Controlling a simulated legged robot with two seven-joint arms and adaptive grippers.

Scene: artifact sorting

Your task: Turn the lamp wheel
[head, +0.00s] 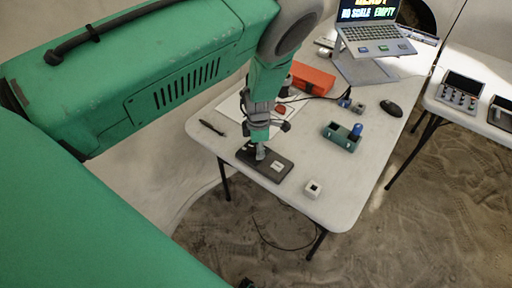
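My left arm comes in from the left, and its gripper (261,143) points down over a flat dark box (284,173) near the table's front left edge. The fingertips are at a small grey part (261,153) on top of this box. I cannot tell whether that part is the lamp wheel, or whether the fingers are closed on it. A small pale label (277,166) lies on the box, right of the fingertips. My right gripper is not in view.
A second table (486,118) stands right.

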